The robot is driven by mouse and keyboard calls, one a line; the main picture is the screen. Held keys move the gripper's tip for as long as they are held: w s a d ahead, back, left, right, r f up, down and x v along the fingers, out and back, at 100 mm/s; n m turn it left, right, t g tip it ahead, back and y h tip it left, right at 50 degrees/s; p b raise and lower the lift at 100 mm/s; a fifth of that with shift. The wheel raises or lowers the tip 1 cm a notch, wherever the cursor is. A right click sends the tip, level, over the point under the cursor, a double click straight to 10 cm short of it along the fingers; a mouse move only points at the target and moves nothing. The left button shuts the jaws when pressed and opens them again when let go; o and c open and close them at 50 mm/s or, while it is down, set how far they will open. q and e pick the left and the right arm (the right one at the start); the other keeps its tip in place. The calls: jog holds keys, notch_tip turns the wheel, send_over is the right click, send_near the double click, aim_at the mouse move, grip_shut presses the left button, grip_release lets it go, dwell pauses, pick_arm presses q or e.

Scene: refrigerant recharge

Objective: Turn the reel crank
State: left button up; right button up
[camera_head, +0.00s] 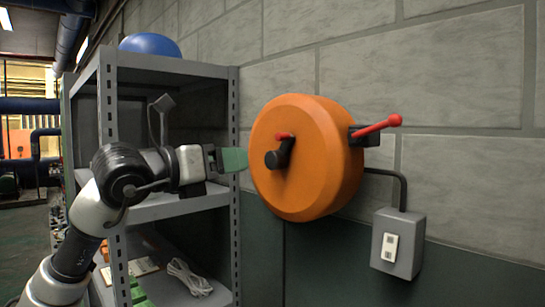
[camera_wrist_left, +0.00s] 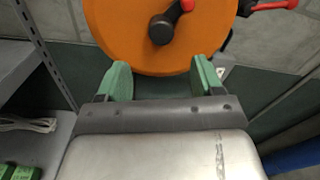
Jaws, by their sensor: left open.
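The orange reel (camera_head: 315,155) is mounted on the block wall. Its dark crank (camera_head: 280,156) with a black knob and a small red part is on the front face. The crank also shows in the left wrist view (camera_wrist_left: 163,27), above the fingertips. My left gripper (camera_head: 236,159) is just left of the reel, with its green fingers toward it. In the left wrist view the two green fingers (camera_wrist_left: 160,78) are spread apart with nothing between them. The gripper looks clear of the crank. A red-handled lever (camera_head: 377,126) sticks out from the reel's right side. My right gripper is not in view.
A grey metal shelf (camera_head: 180,68) stands left of the reel, close to my left arm. It holds a blue rounded object (camera_head: 150,44) on top and a coiled white cable (camera_head: 189,278) low down. A grey switch box (camera_head: 398,242) is on the wall at lower right, with a dark conduit above it.

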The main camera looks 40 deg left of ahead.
aim_at(269, 160)
pick_arm(q)
jog(key=w+p, duration=0.2)
jog(key=w, duration=0.1)
jog(key=w+p, duration=0.1)
jog(key=w, duration=0.1)
jog(key=shift+w+d+r, duration=0.2)
jog(key=shift+w+d, duration=0.05)
jog(key=shift+d, duration=0.05)
jog(key=w+p, duration=0.1)
jog(key=w, duration=0.2)
jog(key=shift+w+d+f+p, duration=0.15)
jog(key=shift+d+f+p, duration=0.05)
jog(key=shift+p, duration=0.2)
jog(key=shift+w, duration=0.35)
jog(key=shift+w+f, duration=0.15)
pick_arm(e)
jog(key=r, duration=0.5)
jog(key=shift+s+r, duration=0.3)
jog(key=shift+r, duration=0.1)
pick_arm(q)
jog(key=shift+c, duration=0.5)
jog(key=c, duration=0.8)
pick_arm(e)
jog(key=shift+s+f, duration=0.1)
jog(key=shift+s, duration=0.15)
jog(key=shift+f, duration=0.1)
